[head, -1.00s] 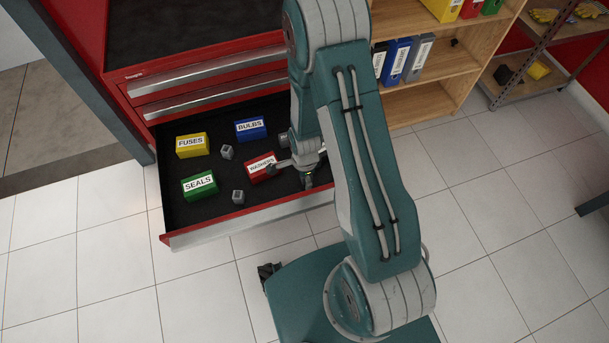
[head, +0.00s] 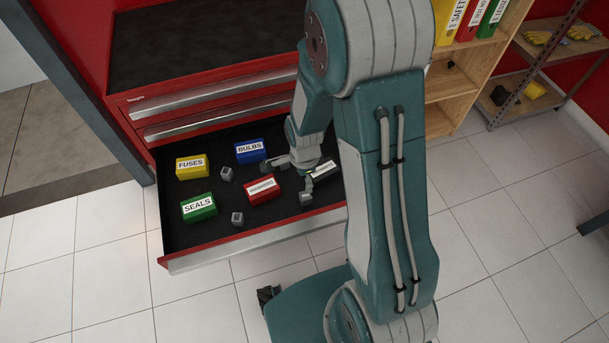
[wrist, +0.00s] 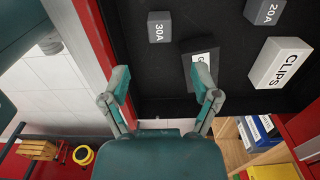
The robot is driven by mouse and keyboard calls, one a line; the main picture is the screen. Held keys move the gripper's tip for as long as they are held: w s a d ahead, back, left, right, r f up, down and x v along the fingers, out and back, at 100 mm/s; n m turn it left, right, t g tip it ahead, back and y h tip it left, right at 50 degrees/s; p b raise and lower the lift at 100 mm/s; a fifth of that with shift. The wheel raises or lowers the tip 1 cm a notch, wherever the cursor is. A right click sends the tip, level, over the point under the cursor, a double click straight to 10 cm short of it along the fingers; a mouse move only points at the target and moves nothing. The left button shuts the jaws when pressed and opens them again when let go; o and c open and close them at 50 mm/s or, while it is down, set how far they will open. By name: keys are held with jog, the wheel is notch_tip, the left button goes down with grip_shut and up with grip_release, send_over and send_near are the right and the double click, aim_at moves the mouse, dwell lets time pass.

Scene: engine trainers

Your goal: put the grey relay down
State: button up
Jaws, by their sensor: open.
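Grey relay cubes lie on the black drawer floor. One marked 30A (wrist: 160,27) sits beyond my fingertips in the wrist view, and one marked 20A (wrist: 265,12) is at the top right. In the head view, one grey cube (head: 306,198) is just in front of my gripper, and two more, (head: 227,174) and (head: 237,218), lie to the left among the boxes. My gripper (wrist: 166,92) is open with nothing between its fingers. In the head view my gripper (head: 294,172) is over the right part of the drawer, partly hidden by its own wrist.
The open drawer has a red rim (wrist: 92,25). A dark box (wrist: 187,70) and a white CLIPS box (wrist: 282,65) stand near my fingers. FUSES (head: 192,172), BULBS (head: 250,155), SEALS (head: 199,212) and WASHERS (head: 262,196) boxes stand left. Bare floor shows between them.

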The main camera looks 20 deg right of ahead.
jog(key=s+r+n+t, duration=0.2)
jog(key=s+r+n, duration=0.2)
jog(key=r, duration=0.6)
jog(key=s+r+n+t, duration=0.1)
jog(key=s+r+n, duration=0.4)
jog(key=r+n, duration=0.3)
jog(key=s+r+n+t, duration=0.2)
jog(key=s+r+n, duration=0.3)
jog(key=r, duration=0.7)
jog(key=shift+n+t, duration=0.3)
jog(key=shift+n, duration=0.2)
